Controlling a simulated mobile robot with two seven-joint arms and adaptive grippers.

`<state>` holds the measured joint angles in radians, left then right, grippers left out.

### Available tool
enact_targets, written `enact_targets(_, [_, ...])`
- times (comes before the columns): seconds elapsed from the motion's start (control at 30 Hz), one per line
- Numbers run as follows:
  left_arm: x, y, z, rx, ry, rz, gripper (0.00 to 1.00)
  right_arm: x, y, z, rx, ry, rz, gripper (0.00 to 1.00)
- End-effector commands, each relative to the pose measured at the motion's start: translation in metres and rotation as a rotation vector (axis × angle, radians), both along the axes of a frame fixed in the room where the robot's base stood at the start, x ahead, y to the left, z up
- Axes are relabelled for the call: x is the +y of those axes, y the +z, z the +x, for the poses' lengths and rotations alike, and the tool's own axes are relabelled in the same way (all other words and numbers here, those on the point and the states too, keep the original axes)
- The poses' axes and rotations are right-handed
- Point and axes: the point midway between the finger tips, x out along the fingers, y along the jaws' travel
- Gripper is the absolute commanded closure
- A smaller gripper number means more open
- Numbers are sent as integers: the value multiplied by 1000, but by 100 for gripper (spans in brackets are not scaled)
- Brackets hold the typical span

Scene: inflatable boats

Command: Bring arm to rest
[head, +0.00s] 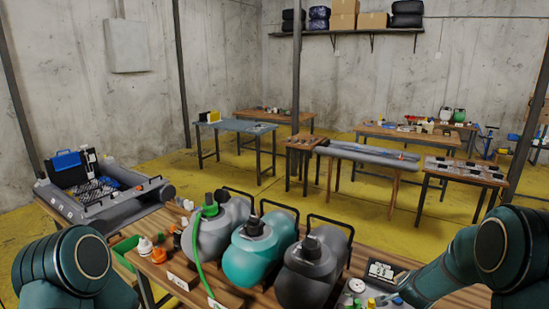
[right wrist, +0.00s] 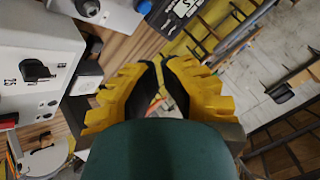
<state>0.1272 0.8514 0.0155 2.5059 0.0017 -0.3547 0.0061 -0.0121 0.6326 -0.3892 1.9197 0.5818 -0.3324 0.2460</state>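My left arm (head: 70,262) shows at the lower left of the head view, as a rounded dark green link. My left gripper is outside the picture. My right arm (head: 470,256) reaches in from the lower right, bent over the right end of the near table. Its gripper is not visible in the head view. In the right wrist view the yellow and black fingers of my right gripper (right wrist: 156,75) slant towards each other at the tips. I see nothing held between them. Whether the tips touch is unclear.
The near wooden table (head: 455,296) carries a grey tank (head: 210,238), a teal tank (head: 250,258) and a dark tank (head: 312,272). A grey inflatable boat (head: 112,208) holds tools at left. A white box (right wrist: 38,75) is beside my right gripper. Yellow floor (head: 240,180) lies open beyond.

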Motion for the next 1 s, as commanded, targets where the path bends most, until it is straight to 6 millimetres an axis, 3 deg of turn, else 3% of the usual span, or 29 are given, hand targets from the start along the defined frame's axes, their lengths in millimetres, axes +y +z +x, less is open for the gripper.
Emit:
enact_targets(0.03, [0, 0, 0, 0, 0, 0, 53, 16, -34, -20, 81, 58, 4, 100])
enact_targets(0.1, [0, 0, 0, 0, 0, 0, 53, 36, -66, -42, 160, 134, 5, 100])
enact_targets(0.27, [0, 0, 1, -1, -1, 0, 53, 85, -132, -105, 337, 330, 31, 100])
enact_targets(0.4, [0, 0, 0, -1, -1, 0, 53, 135, -177, -173, 478, 530, 83, 100])
enact_targets(0.6, [0, 0, 0, 0, 1, 0, 53, 200, -205, -265, 608, 797, 188, 100])
enact_targets(0.8, [0, 0, 0, 0, 0, 0, 53, 255, -204, -344, 670, 1029, 314, 100])
enact_targets(0.83, [0, -13, 1, -3, 1, 0, 53, 253, -215, -331, 649, 1026, 285, 100])
enact_targets(1.0, [1, -52, 4, -9, 8, 2, 53, 257, -239, -307, 600, 1052, 227, 100])
